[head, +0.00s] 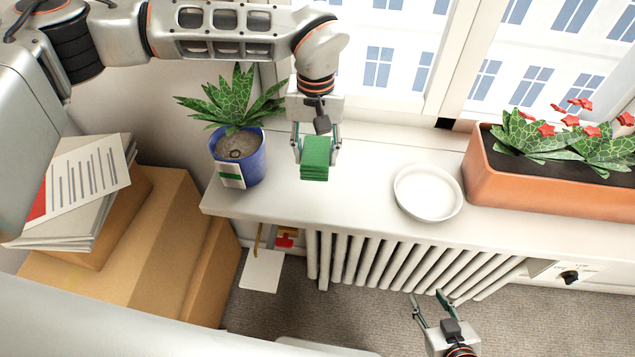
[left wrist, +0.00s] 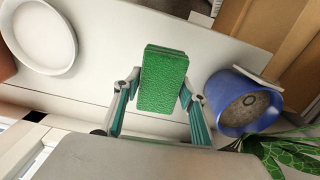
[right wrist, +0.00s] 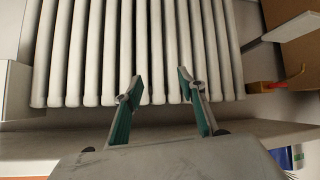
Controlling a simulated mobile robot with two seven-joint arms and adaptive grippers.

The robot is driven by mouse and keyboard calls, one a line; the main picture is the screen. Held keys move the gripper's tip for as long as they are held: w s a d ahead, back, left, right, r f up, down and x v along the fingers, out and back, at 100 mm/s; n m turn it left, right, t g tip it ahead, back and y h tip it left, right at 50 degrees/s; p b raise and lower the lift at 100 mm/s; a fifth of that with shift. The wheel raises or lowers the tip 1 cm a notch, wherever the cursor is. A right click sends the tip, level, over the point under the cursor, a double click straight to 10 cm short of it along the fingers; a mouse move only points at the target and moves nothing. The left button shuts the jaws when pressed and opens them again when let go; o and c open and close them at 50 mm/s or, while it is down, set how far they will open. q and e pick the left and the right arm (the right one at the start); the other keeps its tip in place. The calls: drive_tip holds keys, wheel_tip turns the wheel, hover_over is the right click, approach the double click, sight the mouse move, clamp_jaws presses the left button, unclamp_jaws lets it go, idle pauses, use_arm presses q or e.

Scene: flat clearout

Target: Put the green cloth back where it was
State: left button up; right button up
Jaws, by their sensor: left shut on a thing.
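The green cloth (head: 316,158) is a folded stack. My left gripper (head: 316,150) is shut on it and holds it over the white windowsill (head: 345,190), between the potted plant and the white dish. I cannot tell whether the cloth touches the sill. In the left wrist view the cloth (left wrist: 163,80) sits between the two fingers. My right gripper (head: 430,305) is low in front of the radiator. In the right wrist view its fingers (right wrist: 158,85) are apart with nothing between them.
A blue pot (head: 240,160) with a spiky plant stands left of the cloth. A white dish (head: 428,193) lies to the right, then a terracotta planter (head: 555,190) with red flowers. The radiator (head: 385,262) is below the sill. Cardboard boxes (head: 150,230) with papers stand at the left.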

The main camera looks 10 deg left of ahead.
use_arm(q)
drive_tip(key=s+a+r+n+b, duration=0.3)
drive_tip(key=a+r+n+b, duration=0.4)
drive_tip(key=r, duration=0.4)
drive_tip(key=shift+n, duration=0.6)
drive_tip(key=f, duration=1)
drive_tip(key=d+f, duration=0.1)
drive_tip(key=f, duration=0.4)
drive_tip(key=shift+f, duration=0.25)
wheel_tip(320, 180, down, 4)
drive_tip(key=shift+r, duration=0.1)
drive_tip(key=shift+f, duration=0.25)
use_arm(e)
drive_tip(key=shift+y, duration=0.3)
drive_tip(key=f, duration=0.1)
drive_tip(key=a+f, duration=0.1)
drive_tip(key=f, duration=0.1)
drive_tip(key=a+f, duration=0.1)
drive_tip(key=f, duration=0.1)
drive_tip(key=shift+w+a+f, duration=0.15)
drive_tip(key=shift+w+f, duration=0.05)
drive_tip(key=shift+f, duration=0.05)
